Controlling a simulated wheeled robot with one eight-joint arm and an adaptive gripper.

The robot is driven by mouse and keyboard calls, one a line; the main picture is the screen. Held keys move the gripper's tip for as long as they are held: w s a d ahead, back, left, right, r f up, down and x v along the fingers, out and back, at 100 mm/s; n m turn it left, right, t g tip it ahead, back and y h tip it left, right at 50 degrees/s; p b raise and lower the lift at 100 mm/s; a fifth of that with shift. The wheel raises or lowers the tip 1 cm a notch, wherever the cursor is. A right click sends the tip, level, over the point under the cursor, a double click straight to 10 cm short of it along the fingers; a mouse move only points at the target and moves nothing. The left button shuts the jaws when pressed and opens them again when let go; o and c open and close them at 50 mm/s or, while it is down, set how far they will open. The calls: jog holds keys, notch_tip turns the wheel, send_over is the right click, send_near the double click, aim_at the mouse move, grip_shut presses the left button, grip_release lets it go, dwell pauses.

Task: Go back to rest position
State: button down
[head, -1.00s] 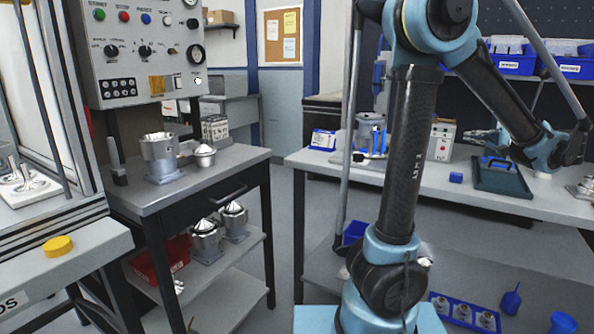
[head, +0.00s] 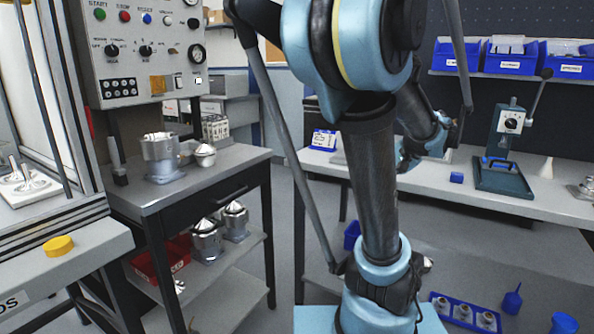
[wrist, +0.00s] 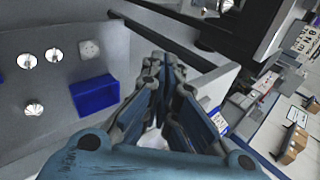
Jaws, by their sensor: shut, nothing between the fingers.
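My gripper (wrist: 160,72) is shut and empty in the wrist view, its dark fingers together over a floor or shelf scene. In the head view my blue and black arm stands in front of the right workbench (head: 470,190). Its forearm folds down behind the upper column, and the gripper end is largely hidden there. It appears held above the bench, touching nothing that I can see.
At left, a cart (head: 215,180) carries a metal housing (head: 160,155) and a cone-topped part (head: 204,154). A yellow puck (head: 58,246) lies on the machine's ledge. An arbor press (head: 505,150) stands on the bench below blue bins (head: 509,55). A blue bin (wrist: 94,95) shows in the wrist view.

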jog(key=s+a+f+n+g+h, duration=0.1)
jog(key=s+a+f+n+h, duration=0.2)
jog(key=s+f, duration=0.4)
jog(key=s+a+f+n+g+h, duration=0.2)
jog(key=s+f+n+h, duration=0.1)
jog(key=s+f, duration=0.3)
jog(key=shift+s+a+f+n+h, duration=0.3)
jog(key=shift+s+a+f+n, duration=0.1)
jog(key=shift+s+n, duration=0.65)
jog(key=shift+s, duration=0.1)
